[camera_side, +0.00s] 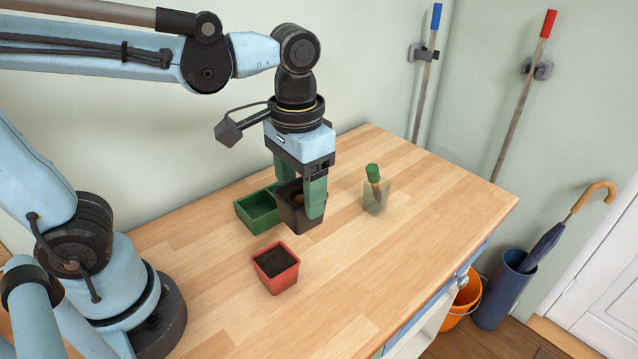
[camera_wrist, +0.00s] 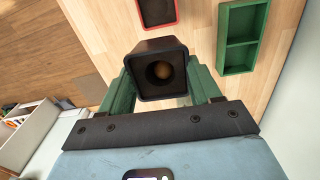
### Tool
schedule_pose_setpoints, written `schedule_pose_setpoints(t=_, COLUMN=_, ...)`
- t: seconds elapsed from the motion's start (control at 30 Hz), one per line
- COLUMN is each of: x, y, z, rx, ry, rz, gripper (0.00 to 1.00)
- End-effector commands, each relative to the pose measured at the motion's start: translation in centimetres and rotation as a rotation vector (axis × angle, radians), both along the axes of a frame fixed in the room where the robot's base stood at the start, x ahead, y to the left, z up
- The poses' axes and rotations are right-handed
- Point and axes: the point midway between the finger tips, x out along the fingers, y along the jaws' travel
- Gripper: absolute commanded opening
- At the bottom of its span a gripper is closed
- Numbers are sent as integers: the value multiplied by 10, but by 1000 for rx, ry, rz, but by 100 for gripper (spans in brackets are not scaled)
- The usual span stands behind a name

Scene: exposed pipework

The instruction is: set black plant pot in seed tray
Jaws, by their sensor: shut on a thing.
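The black plant pot (camera_side: 293,216) is between the green fingers of my gripper (camera_side: 300,200), which is shut on it. The wrist view shows the pot (camera_wrist: 160,46) from above, between both fingers of my gripper (camera_wrist: 161,78). The green seed tray (camera_side: 258,214) lies on the table just left of the pot in the side view, its right end partly hidden by the pot. In the wrist view the two-compartment tray (camera_wrist: 243,40) is empty, at upper right, apart from the pot.
A red pot with dark soil (camera_side: 276,270) stands in front of the tray. The table's (camera_side: 430,200) right side is clear. A bucket (camera_side: 463,300) and umbrella stand (camera_side: 503,293) are on the floor.

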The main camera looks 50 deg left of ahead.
Motion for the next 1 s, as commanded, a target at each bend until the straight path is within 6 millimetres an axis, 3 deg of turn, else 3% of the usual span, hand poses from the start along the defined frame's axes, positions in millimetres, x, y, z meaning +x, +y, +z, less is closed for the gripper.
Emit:
schedule_pose_setpoints(t=0.1, x=-9, y=28, z=2, rx=0, ry=0, rz=19, gripper=29)
schedule_pose_setpoints(t=0.37, x=-15, y=57, z=-3, rx=0, ry=0, rz=26, gripper=29)
schedule_pose_setpoints(t=0.8, x=8, y=141, z=-55, rx=0, ry=-1, rz=27, gripper=29)
schedule_pose_setpoints(t=1.0, x=13, y=159, z=-67, rx=0, ry=-1, rz=22, gripper=29)
